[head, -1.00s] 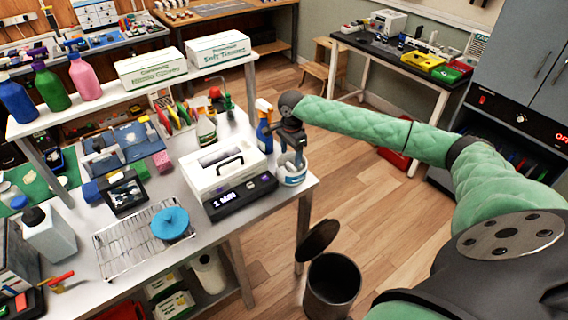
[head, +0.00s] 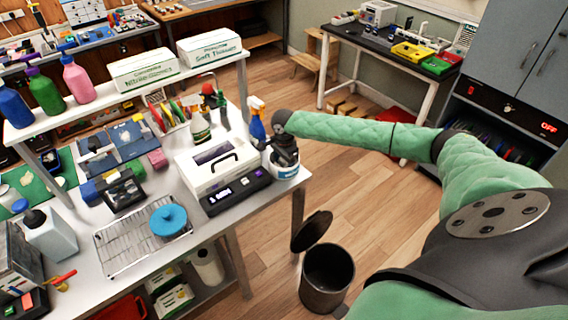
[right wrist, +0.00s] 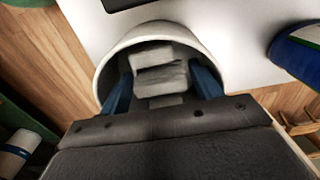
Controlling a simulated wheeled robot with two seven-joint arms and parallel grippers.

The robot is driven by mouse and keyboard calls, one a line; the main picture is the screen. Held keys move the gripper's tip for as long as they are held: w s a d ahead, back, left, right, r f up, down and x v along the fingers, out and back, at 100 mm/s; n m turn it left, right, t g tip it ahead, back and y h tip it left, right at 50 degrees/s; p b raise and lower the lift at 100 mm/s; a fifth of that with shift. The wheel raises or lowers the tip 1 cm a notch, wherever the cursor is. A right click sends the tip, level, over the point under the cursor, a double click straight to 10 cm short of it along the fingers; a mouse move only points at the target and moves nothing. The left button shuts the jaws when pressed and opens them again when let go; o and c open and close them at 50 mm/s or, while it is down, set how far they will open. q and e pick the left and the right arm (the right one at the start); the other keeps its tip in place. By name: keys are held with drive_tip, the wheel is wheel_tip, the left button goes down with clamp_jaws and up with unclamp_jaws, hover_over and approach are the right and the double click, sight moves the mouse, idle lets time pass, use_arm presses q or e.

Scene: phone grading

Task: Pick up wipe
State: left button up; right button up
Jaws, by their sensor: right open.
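A white tub with a blue label (head: 287,172) stands at the right end of the workbench. Inside it, in the right wrist view, lie pale grey folded wipes (right wrist: 158,72), stacked in the tub's round opening (right wrist: 103,62). My right gripper (head: 284,152) points down into the tub from above in the head view. In the right wrist view its two blue fingers (right wrist: 162,88) are apart, inside the rim, one on each side of the wipes. I cannot tell whether they touch the wipes. In the head view the tub's inside is mostly hidden by the gripper. My left gripper is not in view.
A white box with a handle (head: 212,162) and a black display unit (head: 235,192) stand left of the tub. A blue spray bottle (head: 257,125) is just behind it. A wire rack (head: 125,240) lies further left. A dark bin (head: 327,278) stands on the floor below.

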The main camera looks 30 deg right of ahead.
drive_tip(key=shift+f, duration=0.15)
drive_tip(key=shift+c, duration=0.2)
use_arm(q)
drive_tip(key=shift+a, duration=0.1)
use_arm(e)
drive_tip(key=c, duration=0.7)
drive_tip(key=shift+r+b, duration=0.35)
drive_tip(key=shift+r, duration=0.15)
wheel_tip(320, 180, up, 8)
drive_tip(key=b, duration=0.2)
drive_tip(key=shift+f+b, duration=0.15)
drive_tip(key=shift+b, duration=0.15)
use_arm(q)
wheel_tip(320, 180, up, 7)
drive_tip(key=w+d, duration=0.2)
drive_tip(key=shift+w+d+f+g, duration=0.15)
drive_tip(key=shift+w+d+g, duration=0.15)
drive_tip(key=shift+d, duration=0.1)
use_arm(e)
drive_tip(key=shift+r, duration=0.75)
